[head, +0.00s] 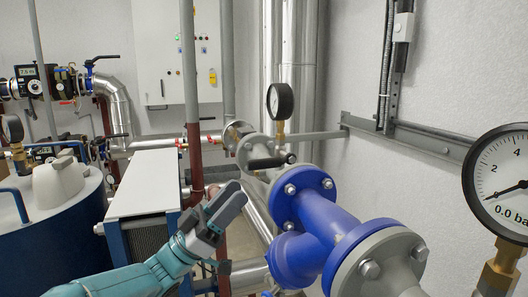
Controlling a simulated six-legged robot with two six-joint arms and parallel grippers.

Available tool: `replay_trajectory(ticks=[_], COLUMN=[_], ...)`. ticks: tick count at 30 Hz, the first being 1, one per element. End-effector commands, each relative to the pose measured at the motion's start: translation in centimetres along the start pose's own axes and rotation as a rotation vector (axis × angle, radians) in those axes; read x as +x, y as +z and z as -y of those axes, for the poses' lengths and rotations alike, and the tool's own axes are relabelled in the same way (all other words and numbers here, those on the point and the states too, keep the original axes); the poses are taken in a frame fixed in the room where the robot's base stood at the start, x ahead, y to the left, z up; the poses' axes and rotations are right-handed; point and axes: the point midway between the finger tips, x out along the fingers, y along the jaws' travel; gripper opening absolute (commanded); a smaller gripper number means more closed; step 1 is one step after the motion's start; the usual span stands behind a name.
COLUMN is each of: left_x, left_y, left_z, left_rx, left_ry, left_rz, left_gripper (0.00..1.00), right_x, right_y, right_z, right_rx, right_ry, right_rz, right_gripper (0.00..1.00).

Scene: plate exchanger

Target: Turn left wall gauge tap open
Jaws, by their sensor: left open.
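A round black-rimmed gauge (280,101) stands at the middle of the head view, in front of the wall, on a brass fitting (279,133). A black handle (270,161) lies roughly level just below this fitting; I cannot tell whether it is the gauge's tap. A larger gauge (505,182) stands at the right edge on its own brass fitting (499,272), and reads near zero. My left gripper (230,194) is open and empty, below and left of the black handle and apart from it in the picture. My right gripper is not in view.
A blue flanged pipe (328,232) fills the lower middle, right of my left gripper. A white-topped unit (145,184) and a blue tank (58,225) stand at the left. A grey rail (425,140) runs along the right wall.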

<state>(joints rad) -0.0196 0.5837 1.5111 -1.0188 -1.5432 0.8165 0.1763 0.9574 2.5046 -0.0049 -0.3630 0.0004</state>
Motion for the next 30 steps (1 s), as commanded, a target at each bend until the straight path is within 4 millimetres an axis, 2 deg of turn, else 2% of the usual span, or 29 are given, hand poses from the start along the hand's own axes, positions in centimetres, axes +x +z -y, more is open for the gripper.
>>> replay_trajectory(ticks=[1, 6, 12, 16, 24, 26, 28, 30], left_x=[1.8, 5.6, 8.4, 9.1, 9.2, 9.2, 9.2, 9.2], left_y=[-0.4, -0.3, 0.0, 0.1, 0.2, 0.2, 0.2, 0.2], left_z=[-0.1, 0.1, 0.2, 0.3, 0.3, 0.3, 0.3, 0.3], left_rx=[-0.001, -0.001, -0.001, 0.000, 0.000, 0.000, 0.000, 0.000], left_ry=[0.003, 0.001, 0.000, -0.002, -0.002, -0.002, -0.002, -0.003], left_rz=[-0.001, -0.001, -0.001, -0.001, 0.000, 0.000, 0.000, 0.000], left_gripper=[0.43, 0.43, 0.43, 0.43, 0.43, 0.26, 0.04, 0.00], right_x=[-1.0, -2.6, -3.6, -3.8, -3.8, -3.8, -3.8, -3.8], right_y=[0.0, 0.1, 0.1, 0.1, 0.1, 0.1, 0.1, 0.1], right_z=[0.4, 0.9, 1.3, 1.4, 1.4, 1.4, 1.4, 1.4], right_rx=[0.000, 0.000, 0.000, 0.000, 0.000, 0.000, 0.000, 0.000], right_ry=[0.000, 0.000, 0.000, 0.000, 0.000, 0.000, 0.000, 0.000], right_rz=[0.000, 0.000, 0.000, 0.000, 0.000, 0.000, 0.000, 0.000], right_gripper=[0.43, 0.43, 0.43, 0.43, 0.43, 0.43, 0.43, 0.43])
